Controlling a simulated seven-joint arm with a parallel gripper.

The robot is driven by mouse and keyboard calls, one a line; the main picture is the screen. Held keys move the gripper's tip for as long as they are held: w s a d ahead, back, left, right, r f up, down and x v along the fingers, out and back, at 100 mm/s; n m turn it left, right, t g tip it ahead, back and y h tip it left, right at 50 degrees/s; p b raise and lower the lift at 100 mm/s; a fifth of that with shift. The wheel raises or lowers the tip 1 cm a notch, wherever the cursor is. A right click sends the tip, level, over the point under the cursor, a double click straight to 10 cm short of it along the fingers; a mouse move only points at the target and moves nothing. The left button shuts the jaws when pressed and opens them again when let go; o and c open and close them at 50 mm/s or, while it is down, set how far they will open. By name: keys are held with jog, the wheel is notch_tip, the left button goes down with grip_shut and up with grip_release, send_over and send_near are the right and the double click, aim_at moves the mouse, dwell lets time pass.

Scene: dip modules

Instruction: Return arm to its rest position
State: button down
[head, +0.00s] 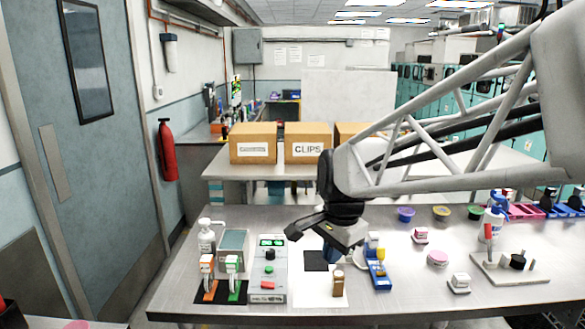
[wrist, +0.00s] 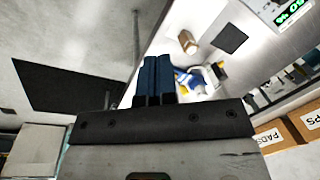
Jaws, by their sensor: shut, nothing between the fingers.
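My gripper (head: 330,256) hangs above the steel bench in the head view, over the white mat (head: 310,293) and just beyond its small brown-capped bottle (head: 338,284). In the wrist view its dark blue fingers (wrist: 157,76) are together with nothing between them. My arm reaches in from the upper right, and the wrist is tilted. The gripper is clear of the bottle, which also shows in the wrist view (wrist: 188,41). The black square (head: 316,260) on the mat is partly beside the fingers in the head view.
A control box with a green display (head: 268,270) stands left of the mat. A blue holder (head: 378,274) is close on the right. A metal stand (head: 510,268), small bowls and racks fill the right side. Cardboard boxes (head: 253,143) sit on the bench behind.

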jog(key=s+d+f+n, duration=0.1)
jog(key=s+d+n, duration=0.2)
jog(key=s, duration=0.3)
jog(key=s+d+f+n, duration=0.1)
jog(key=s+d+n, duration=0.2)
jog(key=s, duration=0.4)
jog(key=s+d+n+t+h, duration=0.1)
jog(key=s+d+n, duration=0.3)
jog(key=s, duration=0.2)
jog(key=shift+s+d+f, duration=0.15)
jog(key=shift+s+f, duration=0.25)
jog(key=c, duration=1.8)
grip_release()
jog(key=shift+c, duration=0.2)
